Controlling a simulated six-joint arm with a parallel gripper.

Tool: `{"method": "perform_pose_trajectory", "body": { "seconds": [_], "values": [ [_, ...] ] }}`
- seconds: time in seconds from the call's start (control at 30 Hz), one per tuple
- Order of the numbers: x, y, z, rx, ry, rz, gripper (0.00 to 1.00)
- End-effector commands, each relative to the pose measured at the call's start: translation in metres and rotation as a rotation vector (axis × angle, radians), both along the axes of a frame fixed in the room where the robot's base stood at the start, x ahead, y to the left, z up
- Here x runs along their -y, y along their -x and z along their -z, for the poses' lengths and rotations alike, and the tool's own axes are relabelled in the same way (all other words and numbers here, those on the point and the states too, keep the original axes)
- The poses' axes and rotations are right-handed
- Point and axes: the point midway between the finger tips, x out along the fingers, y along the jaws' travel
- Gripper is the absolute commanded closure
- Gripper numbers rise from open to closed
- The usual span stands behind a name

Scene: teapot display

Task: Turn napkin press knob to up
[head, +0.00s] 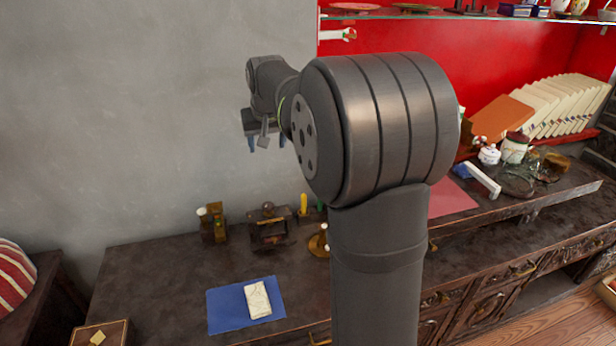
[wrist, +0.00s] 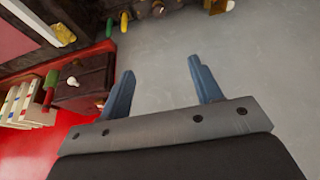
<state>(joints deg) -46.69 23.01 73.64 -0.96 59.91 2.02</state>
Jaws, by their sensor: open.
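My gripper (head: 266,143) is raised in front of the grey wall, high above the table; it is open and empty, with two blue fingers apart in the wrist view (wrist: 160,70). A dark press-like device (head: 268,230) stands at the back of the table, below the gripper, and seems to show at the top edge of the wrist view (wrist: 145,8). It may be the napkin press, but I cannot tell for sure. A brown block with a pale round knob (head: 213,224) stands left of it. The knob setting is too small to read. The gripper touches nothing.
A yellow peg (head: 303,203) stands right of the device. A white folded cloth (head: 257,300) lies on a blue mat (head: 222,312) in front. A dark box with a white knob (wrist: 82,82) shows in the wrist view. A glass shelf (head: 480,16) is at upper right.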

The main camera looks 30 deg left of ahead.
Motion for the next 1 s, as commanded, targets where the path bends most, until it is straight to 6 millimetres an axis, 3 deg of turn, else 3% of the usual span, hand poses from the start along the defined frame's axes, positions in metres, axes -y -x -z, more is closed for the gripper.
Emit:
{"method": "perform_pose_trajectory", "body": {
  "seconds": [0.17, 0.3, 0.5, 0.77, 1.0],
  "values": [
    [-0.008, -0.029, 0.042, 0.073, -0.033, 0.009, 0.42],
    [-0.014, -0.063, 0.092, 0.179, -0.091, 0.006, 0.42],
    [-0.016, -0.095, 0.158, 0.323, -0.184, -0.024, 0.42],
    [-0.010, -0.106, 0.231, 0.480, -0.331, -0.091, 0.42],
    [0.005, -0.087, 0.281, 0.588, -0.504, -0.160, 0.42]
  ]
}}
